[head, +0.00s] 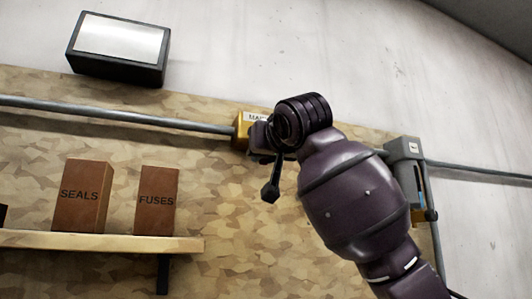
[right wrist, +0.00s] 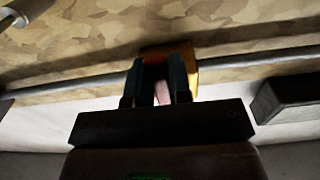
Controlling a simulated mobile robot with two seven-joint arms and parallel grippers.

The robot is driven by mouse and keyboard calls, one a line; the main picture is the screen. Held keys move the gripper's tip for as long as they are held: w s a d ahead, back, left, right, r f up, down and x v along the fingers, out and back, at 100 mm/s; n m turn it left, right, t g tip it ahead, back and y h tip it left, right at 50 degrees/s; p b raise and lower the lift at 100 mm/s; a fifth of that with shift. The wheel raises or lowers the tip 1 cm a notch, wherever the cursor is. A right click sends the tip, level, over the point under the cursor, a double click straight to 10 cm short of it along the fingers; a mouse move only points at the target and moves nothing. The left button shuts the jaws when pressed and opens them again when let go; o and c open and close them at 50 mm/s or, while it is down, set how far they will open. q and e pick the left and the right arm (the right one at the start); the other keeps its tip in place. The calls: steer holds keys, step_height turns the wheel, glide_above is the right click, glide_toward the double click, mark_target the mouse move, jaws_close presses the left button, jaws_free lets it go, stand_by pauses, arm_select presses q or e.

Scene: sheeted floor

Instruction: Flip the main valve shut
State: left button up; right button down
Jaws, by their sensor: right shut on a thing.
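The main valve (head: 241,131) has a yellow body on a grey pipe, with a label that is partly covered and reads "MAI". My right gripper (head: 257,139) is at the valve, and its wrist hides the valve's right side in the head view. In the right wrist view, the fingers of my right gripper (right wrist: 161,88) are shut on a pinkish-red handle (right wrist: 162,92), with the yellow valve body (right wrist: 184,54) just beyond them. Most of the handle is hidden between the fingers. My left gripper is in neither view.
A grey fixture (head: 404,150) with a blue part is on the pipe at the right, partly behind my arm. A shelf (head: 120,242) at lower left holds a SEALS box (head: 82,195) and a FUSES box (head: 157,200). A black box (head: 118,48) with a light panel is above.

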steer(key=shift+r, duration=0.1)
steer(key=c, duration=1.1)
jaws_free()
steer(key=shift+o, duration=0.3)
steer(key=b+v, duration=0.2)
steer(key=v, duration=0.8)
steer(key=shift+s, duration=0.4)
